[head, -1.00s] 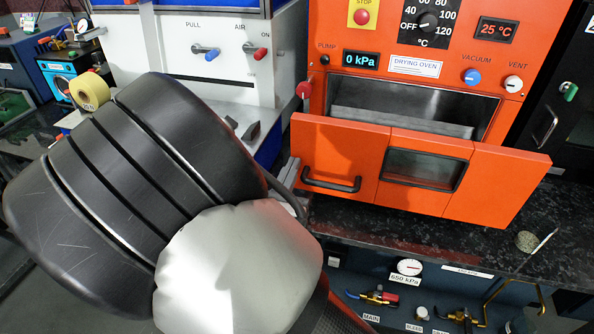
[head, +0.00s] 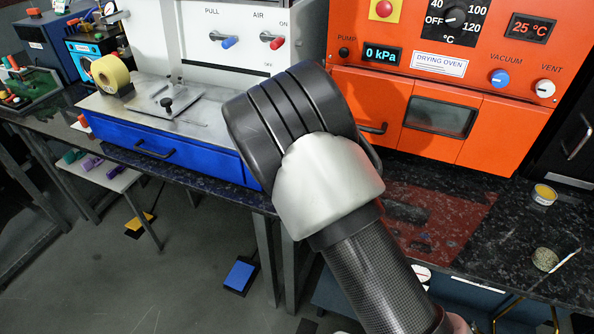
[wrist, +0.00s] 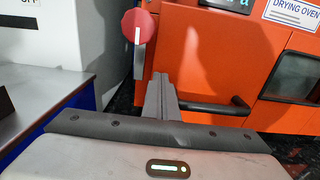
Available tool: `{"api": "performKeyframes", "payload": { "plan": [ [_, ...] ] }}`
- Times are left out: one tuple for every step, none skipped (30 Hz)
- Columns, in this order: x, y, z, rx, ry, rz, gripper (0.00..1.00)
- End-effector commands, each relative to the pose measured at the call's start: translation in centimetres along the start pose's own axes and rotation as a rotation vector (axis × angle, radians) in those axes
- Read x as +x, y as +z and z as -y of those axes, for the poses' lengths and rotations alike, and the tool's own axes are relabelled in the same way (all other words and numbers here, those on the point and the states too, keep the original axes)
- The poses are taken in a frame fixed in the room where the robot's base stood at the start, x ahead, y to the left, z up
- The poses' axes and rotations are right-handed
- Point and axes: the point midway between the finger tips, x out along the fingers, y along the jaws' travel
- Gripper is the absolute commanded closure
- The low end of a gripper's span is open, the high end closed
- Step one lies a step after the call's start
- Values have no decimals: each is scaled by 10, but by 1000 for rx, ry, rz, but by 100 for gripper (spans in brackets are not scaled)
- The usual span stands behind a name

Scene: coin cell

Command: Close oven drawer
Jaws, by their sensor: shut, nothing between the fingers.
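The orange oven drawer (head: 490,130) sits against the orange drying oven (head: 450,40) in the head view. No opening shows above its front. Its dark handle (head: 375,128) is partly hidden by my arm. In the wrist view the drawer front (wrist: 240,65) fills the right side, with the handle (wrist: 228,106) low on it. My gripper (wrist: 162,85) is shut and empty, its fingertips close to the left end of the drawer front. I cannot tell whether they touch it. In the head view my arm hides the gripper.
A red knob (wrist: 138,27) stands just above and left of my fingertips. The blue-fronted press bench (head: 160,145) lies to the left. A yellow cup (head: 544,194) and a round grey pot (head: 545,260) stand on the dark counter at the right.

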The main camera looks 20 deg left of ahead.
Motion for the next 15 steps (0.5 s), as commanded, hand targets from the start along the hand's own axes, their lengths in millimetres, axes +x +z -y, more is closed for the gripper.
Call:
{"api": "performKeyframes", "payload": {
  "plan": [
    [8, -1, 0, 0, -1, 0, 100],
    [11, -1, 0, 1, -1, 1, 100],
    [15, -1, 0, 1, -1, 0, 100],
    [18, -1, 0, 1, 0, 0, 100],
    [20, -1, 0, 1, 0, -1, 100],
    [23, -1, 0, 1, 0, -1, 100],
    [24, -1, 0, 0, 0, -1, 100],
    [26, -1, 0, 0, 0, -1, 100],
    [27, -1, 0, 0, 1, -1, 100],
    [28, 0, 0, 0, 1, 0, 100],
    [29, 0, 0, 0, 1, 0, 100],
    [30, 0, 0, 0, 1, 0, 100],
    [30, 0, 0, 0, 1, 1, 100],
    [31, 1, 0, 0, 1, 1, 100],
    [31, 1, 0, 0, 2, 1, 100]
  ]
}}
